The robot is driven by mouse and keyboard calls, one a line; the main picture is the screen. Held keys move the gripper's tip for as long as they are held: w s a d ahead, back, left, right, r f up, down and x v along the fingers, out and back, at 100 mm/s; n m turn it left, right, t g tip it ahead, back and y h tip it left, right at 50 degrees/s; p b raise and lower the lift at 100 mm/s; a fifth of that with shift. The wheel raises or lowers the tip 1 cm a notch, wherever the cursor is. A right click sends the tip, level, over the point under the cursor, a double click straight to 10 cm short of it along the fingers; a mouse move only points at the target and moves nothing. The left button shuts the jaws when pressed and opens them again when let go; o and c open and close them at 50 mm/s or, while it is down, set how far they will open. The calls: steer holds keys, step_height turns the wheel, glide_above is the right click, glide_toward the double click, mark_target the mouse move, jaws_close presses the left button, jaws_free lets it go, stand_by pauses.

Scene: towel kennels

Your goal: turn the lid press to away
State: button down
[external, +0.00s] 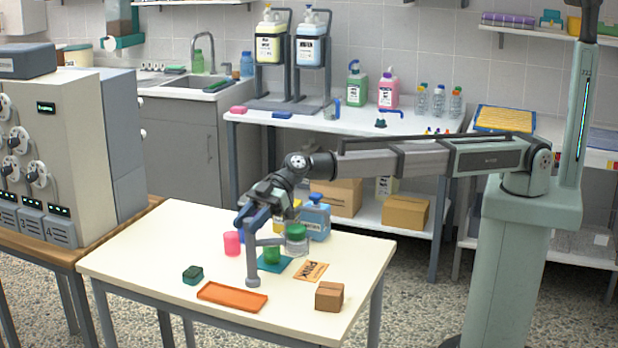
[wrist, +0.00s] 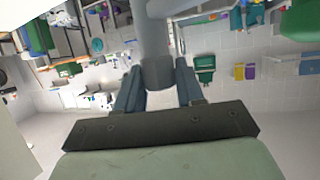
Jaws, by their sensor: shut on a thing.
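The lid press stands near the middle of the table as a grey post (external: 251,262) on a round foot. A short grey arm reaches from the post to the right, over a green-topped jar (external: 272,255) on a teal mat (external: 285,265). My gripper (external: 249,222) is at the top of the post, with its blue fingers around it. In the wrist view the fingers (wrist: 160,85) close on both sides of the grey post (wrist: 155,40). The top of the post is partly hidden by my fingers.
An orange tray (external: 232,297), a dark green block (external: 193,275), a brown box (external: 329,297) and a card (external: 311,271) lie around the press. A pink cup (external: 232,243), a green-lidded clear jar (external: 296,240) and a blue bottle (external: 315,218) stand behind it. The table's left side is clear.

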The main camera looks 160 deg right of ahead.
steer(key=shift+m+g+h, duration=0.75)
steer(key=shift+m+h, duration=0.55)
steer(key=shift+h, duration=0.1)
steer(key=shift+m+g+h, duration=0.75)
steer(key=shift+m+h, duration=0.55)
steer(key=shift+h, duration=0.1)
steer(key=shift+m+g+h, duration=0.4)
steer(key=shift+m+h, duration=0.1)
steer(key=shift+m, duration=0.2)
steer(key=shift+f, duration=0.1)
steer(key=c, duration=0.8)
jaws_free()
steer(key=v, duration=1.4)
